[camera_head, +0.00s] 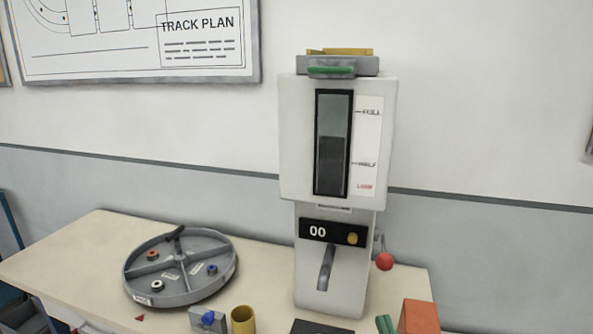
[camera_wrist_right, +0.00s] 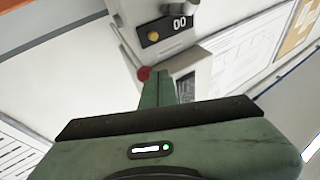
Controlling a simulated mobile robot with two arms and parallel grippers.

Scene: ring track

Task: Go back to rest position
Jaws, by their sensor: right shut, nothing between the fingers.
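My right gripper (camera_head: 384,324) shows as a small green tip at the bottom edge of the head view, right of the dispenser's foot. In the right wrist view its green fingers (camera_wrist_right: 162,88) are together and hold nothing. The white dispenser machine (camera_head: 337,140) stands upright on the table, with a grey lever, a display reading 00 and a red ball knob (camera_head: 384,261) on its right side. The gripper is apart from the knob in the head view. My left gripper is not in view.
A round grey divided tray (camera_head: 134,269) with small ring-like parts lies on the table (camera_head: 75,253), left of the dispenser. A yellow cup (camera_head: 243,320) and a grey block with a blue top (camera_head: 207,321) stand near the front. A track plan board (camera_head: 125,77) hangs on the wall.

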